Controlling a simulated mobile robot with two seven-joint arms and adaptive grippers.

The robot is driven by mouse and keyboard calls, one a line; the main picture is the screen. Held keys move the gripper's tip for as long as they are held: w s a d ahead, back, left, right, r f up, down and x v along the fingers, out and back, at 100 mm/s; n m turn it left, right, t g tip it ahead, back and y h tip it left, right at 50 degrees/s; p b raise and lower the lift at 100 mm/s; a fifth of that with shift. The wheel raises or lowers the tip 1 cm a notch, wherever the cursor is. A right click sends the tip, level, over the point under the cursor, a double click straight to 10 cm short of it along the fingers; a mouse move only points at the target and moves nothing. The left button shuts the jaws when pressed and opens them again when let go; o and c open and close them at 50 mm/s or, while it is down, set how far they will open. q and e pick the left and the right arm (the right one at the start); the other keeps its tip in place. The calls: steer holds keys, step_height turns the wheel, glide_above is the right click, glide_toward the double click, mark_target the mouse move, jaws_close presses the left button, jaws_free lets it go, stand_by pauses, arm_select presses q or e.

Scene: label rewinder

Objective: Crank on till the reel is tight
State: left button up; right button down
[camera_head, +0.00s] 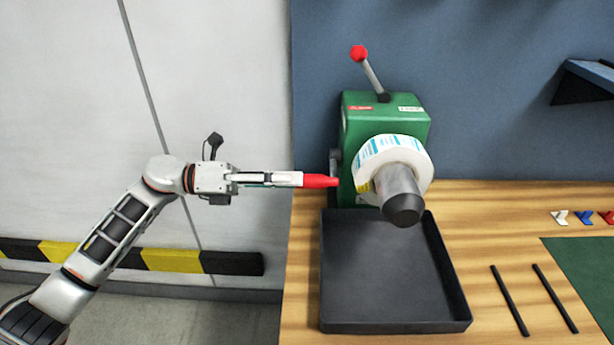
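The green label rewinder (385,107) stands at the back of the wooden table. A white reel with blue label marks (408,150) sits around its dark-tipped spindle (398,195). A crank arm (335,165) shows at the machine's left side, partly hidden, with a red handle (322,181) pointing left. My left gripper (296,180) reaches in level from the left and its fingers are closed on the handle's outer end. Whether the label web is tight cannot be seen. My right gripper is not in view.
A black tray (395,320) lies below the spindle. A lever with a red knob (358,53) rises from the machine's top. Two black rods (509,300), small coloured pieces (583,217) and a green mat (590,270) lie at the right. A dark shelf (585,80) juts out at upper right.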

mark_target(307, 180)
arm_select(q)
steer(key=shift+d, duration=1.2)
steer(key=shift+w+d+f, duration=0.1)
steer(key=shift+d, duration=0.55)
jaws_close()
